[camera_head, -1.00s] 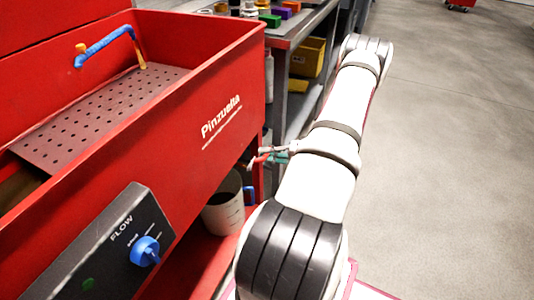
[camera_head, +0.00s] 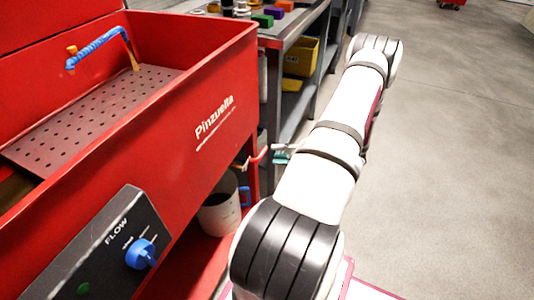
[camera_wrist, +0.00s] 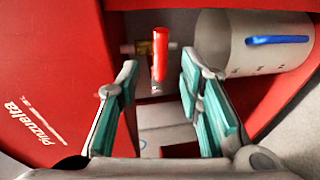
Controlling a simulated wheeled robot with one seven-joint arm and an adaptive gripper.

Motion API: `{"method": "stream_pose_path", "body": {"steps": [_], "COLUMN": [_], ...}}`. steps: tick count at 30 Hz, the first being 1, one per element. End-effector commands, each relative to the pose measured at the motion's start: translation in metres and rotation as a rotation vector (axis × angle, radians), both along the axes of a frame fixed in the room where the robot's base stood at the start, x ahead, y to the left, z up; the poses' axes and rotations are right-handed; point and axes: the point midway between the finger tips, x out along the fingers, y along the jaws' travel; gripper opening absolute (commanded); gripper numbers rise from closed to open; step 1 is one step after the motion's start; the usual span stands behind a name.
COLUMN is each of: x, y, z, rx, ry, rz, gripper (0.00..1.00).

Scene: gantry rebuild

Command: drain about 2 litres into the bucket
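The red parts washer (camera_head: 215,85) stands at left with a drain valve low on its right end. The valve's red lever (camera_head: 258,157) also shows in the wrist view (camera_wrist: 160,55), pointing toward the camera. The pale bucket (camera_head: 220,212) stands on the red lower shelf below the valve. In the wrist view the bucket (camera_wrist: 225,45) is at upper right, with its blue handle and level marks. My gripper (camera_wrist: 159,80) is open, with its teal-padded fingers apart on either side of the lever in the picture. No contact shows. In the head view my arm partly hides the gripper (camera_head: 282,157).
A flow box with a blue knob (camera_head: 141,253) is on the washer's front. A blue hose (camera_head: 98,46) hangs over the perforated basin. A grey bench (camera_head: 290,30) with small blocks and a yellow bin (camera_head: 301,57) stands behind.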

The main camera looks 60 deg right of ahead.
Motion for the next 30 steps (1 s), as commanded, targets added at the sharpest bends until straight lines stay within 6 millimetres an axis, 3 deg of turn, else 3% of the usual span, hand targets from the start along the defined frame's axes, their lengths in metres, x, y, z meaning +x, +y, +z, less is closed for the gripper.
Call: {"method": "stream_pose_path", "body": {"steps": [3, 10, 30], "x": [-0.023, -0.048, -0.053], "y": [-0.007, -0.014, -0.015], "z": [0.004, 0.009, 0.010], "rx": [-0.002, 0.000, 0.000], "ry": [0.001, 0.000, 0.000], "rz": [-0.002, -0.001, 0.000], "gripper": [0.34, 0.34, 0.34]}}
